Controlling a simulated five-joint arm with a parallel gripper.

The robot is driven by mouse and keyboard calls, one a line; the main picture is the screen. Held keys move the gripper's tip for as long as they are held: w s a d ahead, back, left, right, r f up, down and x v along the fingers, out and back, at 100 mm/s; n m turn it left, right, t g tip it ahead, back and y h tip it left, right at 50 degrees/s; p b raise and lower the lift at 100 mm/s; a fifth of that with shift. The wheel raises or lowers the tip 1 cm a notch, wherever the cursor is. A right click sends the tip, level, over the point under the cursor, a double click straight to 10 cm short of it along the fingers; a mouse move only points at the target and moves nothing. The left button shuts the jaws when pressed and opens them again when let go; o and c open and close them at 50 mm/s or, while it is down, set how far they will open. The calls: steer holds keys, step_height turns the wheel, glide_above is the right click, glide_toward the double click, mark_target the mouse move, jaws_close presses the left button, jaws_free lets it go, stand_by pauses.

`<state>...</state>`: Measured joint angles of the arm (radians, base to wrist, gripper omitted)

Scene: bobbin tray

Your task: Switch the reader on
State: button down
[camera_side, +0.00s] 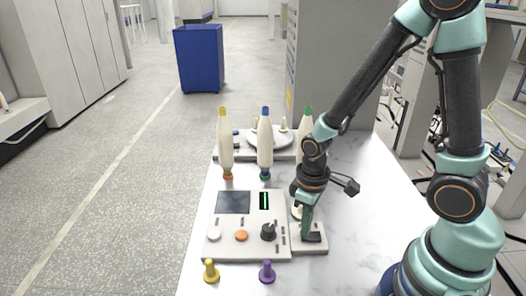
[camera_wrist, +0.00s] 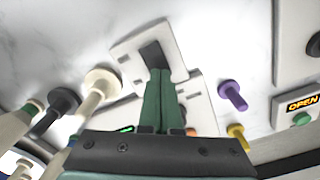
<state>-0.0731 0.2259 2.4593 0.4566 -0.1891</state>
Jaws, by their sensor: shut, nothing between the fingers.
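A light grey control panel (camera_side: 225,248) lies on the white table, with a dark screen (camera_side: 233,202), a small window with a green mark (camera_side: 264,201), a white button, an orange button and a black knob (camera_side: 268,232). A small pale plate (camera_side: 313,250) with a dark inset (camera_side: 315,237) adjoins its right side; I cannot tell which part is the reader. My gripper (camera_side: 306,236) points down, shut and empty, at this plate. In the wrist view its green fingers (camera_wrist: 159,72) end at the edge of the dark inset (camera_wrist: 155,51); contact is unclear.
Yellow-tipped (camera_side: 226,145), blue-tipped (camera_side: 265,145) and green-tipped (camera_side: 305,130) bobbins stand behind the panel. A yellow peg (camera_side: 211,271) and a purple peg (camera_side: 267,271) stand in front. An "OPEN" display (camera_wrist: 302,103) shows in the wrist view. Table right of the plate is clear.

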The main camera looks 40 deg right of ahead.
steer(key=shift+f, duration=0.25)
steer(key=shift+r, duration=3.55)
step_height(320, 180, up, 15)
steer(key=w+d+m+t, duration=0.1)
steer(key=d+m+t, duration=0.1)
steer(key=t, duration=0.3)
steer(key=shift+m+t, duration=0.3)
steer(key=shift+m, duration=0.2)
